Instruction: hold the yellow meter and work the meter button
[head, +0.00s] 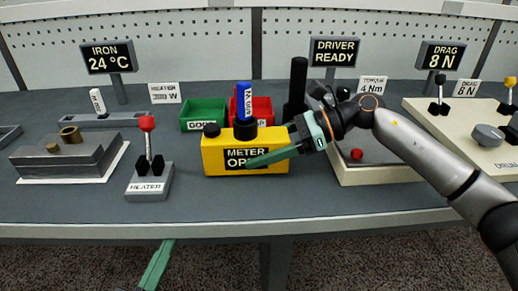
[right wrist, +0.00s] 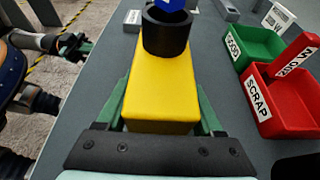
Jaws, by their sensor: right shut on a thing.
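The yellow meter (head: 221,160) stands on the bench in the middle of the head view, its front label partly covered and reading "METER OP…". A small black knob (head: 211,130), which may be the button, sits on its top left. A black cup (head: 245,130) on its top holds an upright blue piece (head: 244,99). My right gripper (head: 272,155) is shut on the meter from the right, one green finger across its front. In the right wrist view the meter (right wrist: 160,85) lies between both fingers. My left gripper (head: 158,265) is low, before the bench edge, mostly out of view.
A green bin (head: 203,113) and a red bin (head: 264,107) labelled scrap stand behind the meter. The heater switch (head: 149,181) with a red-topped lever is to its left, beside a grey block (head: 65,158). A pale driver station (head: 384,174) is under my right arm.

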